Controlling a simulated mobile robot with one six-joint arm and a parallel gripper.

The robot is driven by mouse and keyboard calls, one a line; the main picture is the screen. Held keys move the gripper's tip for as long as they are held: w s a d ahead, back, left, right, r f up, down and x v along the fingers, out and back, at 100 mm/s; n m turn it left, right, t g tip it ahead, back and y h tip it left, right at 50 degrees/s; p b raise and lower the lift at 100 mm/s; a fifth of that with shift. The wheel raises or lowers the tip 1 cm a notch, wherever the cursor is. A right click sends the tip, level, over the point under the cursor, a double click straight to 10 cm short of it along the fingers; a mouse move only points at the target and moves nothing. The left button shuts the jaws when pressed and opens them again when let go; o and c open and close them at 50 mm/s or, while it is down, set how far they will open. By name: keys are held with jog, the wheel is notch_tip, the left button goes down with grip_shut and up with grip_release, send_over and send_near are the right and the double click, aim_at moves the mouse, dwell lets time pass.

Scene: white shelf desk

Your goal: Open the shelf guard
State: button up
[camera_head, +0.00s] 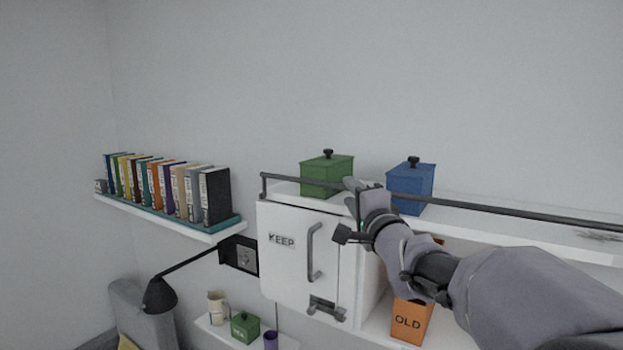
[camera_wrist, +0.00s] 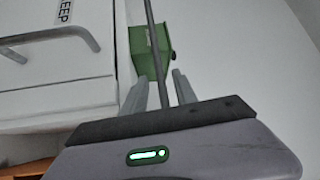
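The shelf guard (camera_head: 480,208) is a thin dark rail along the front of the upper white shelf, with its left end bent down near the cabinet's top corner. It also shows in the wrist view (camera_wrist: 152,35). My gripper (camera_head: 354,186) is at the rail, between the green and blue boxes. In the wrist view my gripper's two fingers (camera_wrist: 160,76) are apart, with the rail running between them and a gap visible on each side. Whether a finger touches the rail cannot be told.
A green lidded box (camera_head: 326,176) and a blue lidded box (camera_head: 411,187) stand on the shelf behind the rail. Below are a white KEEP cabinet (camera_head: 290,265) with a grey handle (camera_head: 314,252) and an orange OLD box (camera_head: 410,321). Books (camera_head: 168,187) line the left shelf.

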jog(key=x, duration=0.2)
jog(key=shift+w+d+r+p, duration=0.1)
jog(key=shift+w+r+p, duration=0.05)
jog(key=shift+w+p, duration=0.2)
jog(key=shift+w, duration=0.45)
jog(key=shift+s, duration=0.1)
grip_shut()
jog(key=shift+b, duration=0.75)
